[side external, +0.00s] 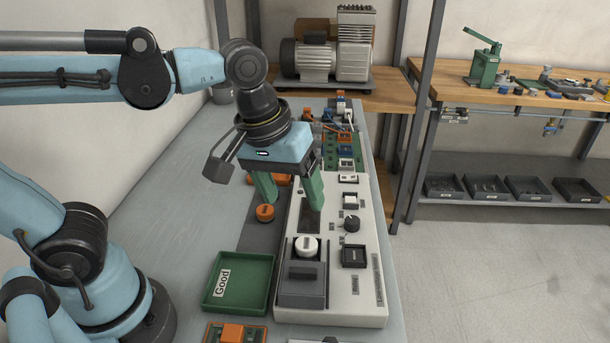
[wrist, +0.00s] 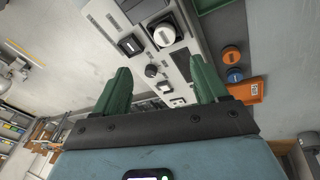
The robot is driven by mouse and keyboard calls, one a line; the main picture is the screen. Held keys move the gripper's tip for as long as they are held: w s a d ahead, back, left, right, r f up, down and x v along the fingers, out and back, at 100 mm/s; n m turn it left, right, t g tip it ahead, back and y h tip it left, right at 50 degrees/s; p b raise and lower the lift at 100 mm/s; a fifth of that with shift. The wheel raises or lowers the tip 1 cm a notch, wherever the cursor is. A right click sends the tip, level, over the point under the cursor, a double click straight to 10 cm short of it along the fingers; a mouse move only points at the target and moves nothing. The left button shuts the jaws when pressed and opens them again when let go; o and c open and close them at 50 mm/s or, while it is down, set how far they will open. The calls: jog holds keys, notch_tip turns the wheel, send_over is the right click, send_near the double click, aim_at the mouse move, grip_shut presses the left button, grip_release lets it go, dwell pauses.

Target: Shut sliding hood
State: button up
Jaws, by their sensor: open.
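The sliding hood (side external: 303,286) is a dark grey cover with a raised dark handle, at the near end of the white test panel (side external: 360,300). It is drawn back toward the near side, and a white round part (side external: 306,246) shows uncovered beyond it. In the wrist view the white round part (wrist: 164,35) is at the top centre, and part of the hood (wrist: 143,8) is cut off by the top edge. My gripper (side external: 289,198) has green fingers spread apart and empty, above the panel beyond the hood, touching neither. The fingers also frame the wrist view (wrist: 163,82).
A green tray labelled "Good" (side external: 262,310) lies left of the hood. A black knob (side external: 351,224) and a black square button (side external: 354,257) stand on the panel to its right. An orange round part (side external: 265,213) lies left of the panel. A compressor (side external: 330,55) stands behind.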

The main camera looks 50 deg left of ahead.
aim_at(303, 270)
jog(key=s+d+r+n+g, duration=0.3)
jog(key=d+n, duration=0.1)
jog(key=d, duration=0.2)
jog(key=shift+y, duration=0.4)
jog(key=shift+w+a+f, duration=0.1)
jog(key=shift+w+f, duration=0.05)
jog(key=shift+f, duration=2.85)
jog(key=shift+w+f, duration=0.1)
jog(key=shift+f, duration=2.9)
